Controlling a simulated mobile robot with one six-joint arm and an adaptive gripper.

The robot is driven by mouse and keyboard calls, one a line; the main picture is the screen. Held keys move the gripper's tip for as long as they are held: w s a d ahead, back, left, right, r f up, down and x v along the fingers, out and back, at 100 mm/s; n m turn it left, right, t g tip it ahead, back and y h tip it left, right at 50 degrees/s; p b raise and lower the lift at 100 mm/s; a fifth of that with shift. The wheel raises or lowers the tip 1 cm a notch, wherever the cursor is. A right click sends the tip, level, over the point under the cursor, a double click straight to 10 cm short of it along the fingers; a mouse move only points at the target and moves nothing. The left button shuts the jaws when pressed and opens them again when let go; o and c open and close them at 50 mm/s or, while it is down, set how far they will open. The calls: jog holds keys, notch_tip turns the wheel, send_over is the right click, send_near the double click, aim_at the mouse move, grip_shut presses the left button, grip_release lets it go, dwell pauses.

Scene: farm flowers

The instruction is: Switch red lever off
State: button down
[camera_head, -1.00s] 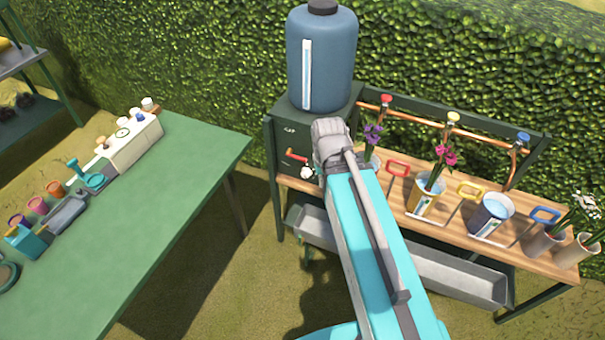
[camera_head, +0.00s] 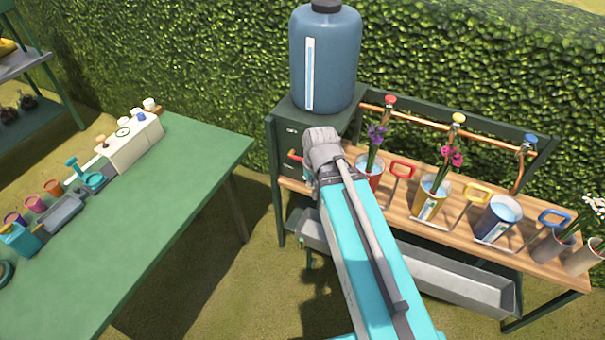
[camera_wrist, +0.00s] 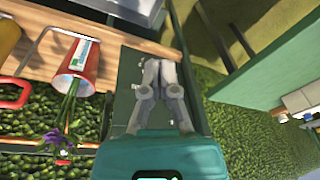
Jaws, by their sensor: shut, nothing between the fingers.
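The red lever (camera_head: 295,156) is on the front of the dark green cabinet (camera_head: 286,135), below the blue water tank (camera_head: 324,60). Only its left end shows in the head view; my arm covers the rest, so I cannot tell its full position. My gripper (camera_wrist: 160,66) is shut and empty in the wrist view, its grey fingers in front of the dark green cabinet face. The lever is hidden in that view, so I cannot tell whether the fingers touch it. In the head view my wrist hides the fingers.
Right of my arm, a wooden shelf (camera_head: 425,205) holds a red pot (camera_head: 370,170), a yellow pot (camera_head: 430,197), a blue pot (camera_head: 497,215) and coloured loop handles. A copper pipe with coloured knobs runs behind. A grey trough (camera_head: 450,280) is below. A green table (camera_head: 160,200) stands left.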

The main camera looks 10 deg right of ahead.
jog(key=w+a+f+m+t+y+b, duration=0.1)
jog(key=w+a+f+m+t+b, duration=0.4)
jog(key=w+f+m+t+b, duration=0.95)
jog(key=w+a+f+m+t+b, duration=0.4)
jog(key=w+b, duration=0.3)
jog(key=b, duration=1.6)
jog(key=s+d+f+m+h+b, duration=0.2)
jog(key=f+m+h+b, duration=0.4)
jog(key=m+h+b, duration=0.2)
jog(key=s+d+f+m+h+b, duration=0.1)
jog(key=d+f+m+h+b, duration=0.2)
jog(key=m+b, duration=0.9)
notch_tip(320, 180, down, 3)
jog(key=m+h, duration=0.3)
jog(key=h, duration=0.2)
jog(key=shift+s+d, duration=0.2)
jog(key=shift+s, duration=0.2)
jog(key=shift+w+r+m, duration=0.1)
jog(key=shift+r+m, duration=0.1)
jog(key=shift+m, duration=0.05)
jog(key=shift+s+a+r+p+x, duration=0.1)
jog(key=shift+s+r+p+x, duration=0.2)
jog(key=shift+p+x, duration=1.55)
jog(key=shift+s+a+r+p+x, duration=0.15)
jog(key=shift+r+p+x, duration=0.3)
jog(key=shift+p+x, duration=1.4)
jog(key=shift+s+a+r+p+x, duration=0.1)
jog(key=shift+s+r+p+x, duration=0.2)
jog(key=shift+p+x, duration=1.5)
